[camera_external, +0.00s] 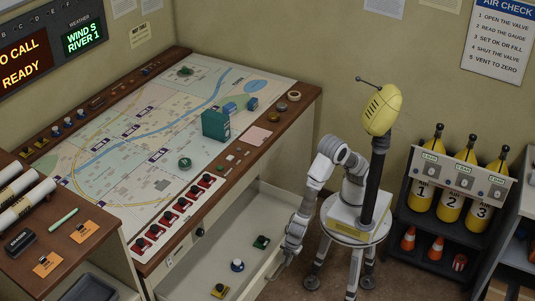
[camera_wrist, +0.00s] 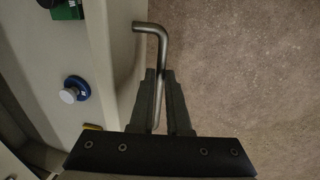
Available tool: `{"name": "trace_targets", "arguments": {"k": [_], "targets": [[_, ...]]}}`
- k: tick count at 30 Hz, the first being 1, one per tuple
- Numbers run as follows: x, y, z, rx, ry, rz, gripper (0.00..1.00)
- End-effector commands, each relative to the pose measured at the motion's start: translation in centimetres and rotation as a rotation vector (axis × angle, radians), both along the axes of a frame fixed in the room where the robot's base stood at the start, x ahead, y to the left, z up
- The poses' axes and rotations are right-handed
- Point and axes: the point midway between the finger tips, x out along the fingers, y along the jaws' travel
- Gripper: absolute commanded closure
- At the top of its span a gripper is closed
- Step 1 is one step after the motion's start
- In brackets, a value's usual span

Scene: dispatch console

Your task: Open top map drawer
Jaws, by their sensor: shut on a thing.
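The map drawer (camera_external: 225,247) is pulled out from under the map table, and its pale inside shows. It holds a green piece (camera_external: 261,242), a blue-and-white piece (camera_external: 237,265) and a yellow piece (camera_external: 219,291). My gripper (camera_external: 276,274) is at the outer face of the drawer front. In the wrist view my gripper (camera_wrist: 161,90) is shut on the bent metal handle (camera_wrist: 151,27), which stands off the cream drawer front (camera_wrist: 113,55). The green piece (camera_wrist: 67,9) and blue piece (camera_wrist: 76,89) show inside the drawer.
The map table (camera_external: 130,140) bears a teal box (camera_external: 216,124) and a row of red switches (camera_external: 168,218). A side desk (camera_external: 60,240) stands at the left. A rack with yellow air cylinders (camera_external: 452,203) stands right of my base. Brown floor (camera_wrist: 250,70) is clear outside the drawer.

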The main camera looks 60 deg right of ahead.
Motion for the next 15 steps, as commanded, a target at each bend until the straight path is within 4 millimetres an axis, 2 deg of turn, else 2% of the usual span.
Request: {"name": "trace_targets", "arguments": {"k": [8, 9, 13, 15], "targets": [[-0.06, 0.00, 0.00, -0.001, 0.001, 0.000, 1.00], [-0.05, 0.00, 0.00, 0.000, 0.001, 0.001, 0.82], [-0.03, 0.01, 0.00, 0.000, 0.000, 0.001, 0.58], [-0.02, 0.01, 0.01, 0.000, 0.000, 0.000, 0.55]]}}
